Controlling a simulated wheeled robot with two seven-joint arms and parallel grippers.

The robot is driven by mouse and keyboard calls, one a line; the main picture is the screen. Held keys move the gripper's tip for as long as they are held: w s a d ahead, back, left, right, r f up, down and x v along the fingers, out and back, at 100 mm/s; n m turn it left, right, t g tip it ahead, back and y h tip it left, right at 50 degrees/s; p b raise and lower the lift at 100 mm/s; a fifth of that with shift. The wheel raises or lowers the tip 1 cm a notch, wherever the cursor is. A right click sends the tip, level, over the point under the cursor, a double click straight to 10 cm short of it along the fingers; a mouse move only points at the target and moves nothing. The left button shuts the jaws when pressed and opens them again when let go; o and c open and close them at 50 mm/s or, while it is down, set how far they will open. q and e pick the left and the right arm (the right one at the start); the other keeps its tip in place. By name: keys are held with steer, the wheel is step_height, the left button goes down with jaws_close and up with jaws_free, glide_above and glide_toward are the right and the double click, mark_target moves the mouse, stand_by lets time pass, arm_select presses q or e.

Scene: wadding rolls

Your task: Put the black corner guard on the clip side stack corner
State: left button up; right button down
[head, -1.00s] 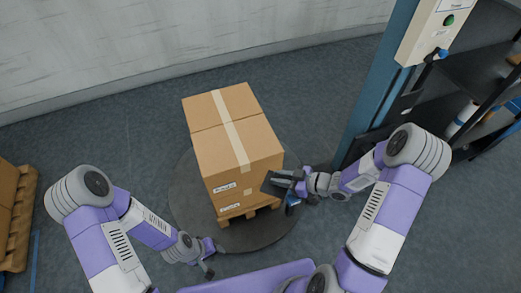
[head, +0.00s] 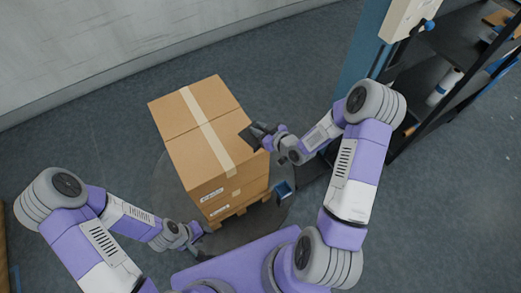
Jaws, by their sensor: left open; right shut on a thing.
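The black corner guard (head: 251,137) is held in my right gripper (head: 262,135), which is shut on it. The guard is at the upper right edge of the box stack (head: 205,150), near its right corner; I cannot tell whether it touches the cardboard. The stack is of brown boxes with a pale tape strip along the top and white labels on the near face. A blue clip-like part (head: 284,189) shows low at the right of the stack. My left gripper (head: 203,232) is open and empty, low near the front left of the stack.
The stack stands on a wooden pallet (head: 238,211) on a dark round turntable (head: 165,190). A blue post (head: 362,50) with a pale control box (head: 407,18) stands at the right. A dark shelf (head: 440,75) with rolls is behind it. Floor at the lower right is clear.

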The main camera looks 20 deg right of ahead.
steer(key=d+f+m+h, duration=0.1)
steer(key=w+d+f+m+h, duration=0.1)
steer(key=shift+d+t+h, duration=0.25)
steer(key=shift+t+h, duration=0.05)
steer(key=shift+t, duration=0.1)
steer(key=shift+m, duration=0.3)
steer(key=f+b, duration=0.1)
steer(key=f, duration=0.4)
steer(key=f+b, duration=0.1)
steer(key=f, duration=0.4)
steer(key=shift+w+d+b, duration=0.1)
steer(key=shift+d+b, duration=0.1)
steer(key=shift+b, duration=0.1)
steer(key=shift+f, duration=0.2)
steer(key=c, duration=1)
jaws_free()
steer(key=shift+r, duration=0.1)
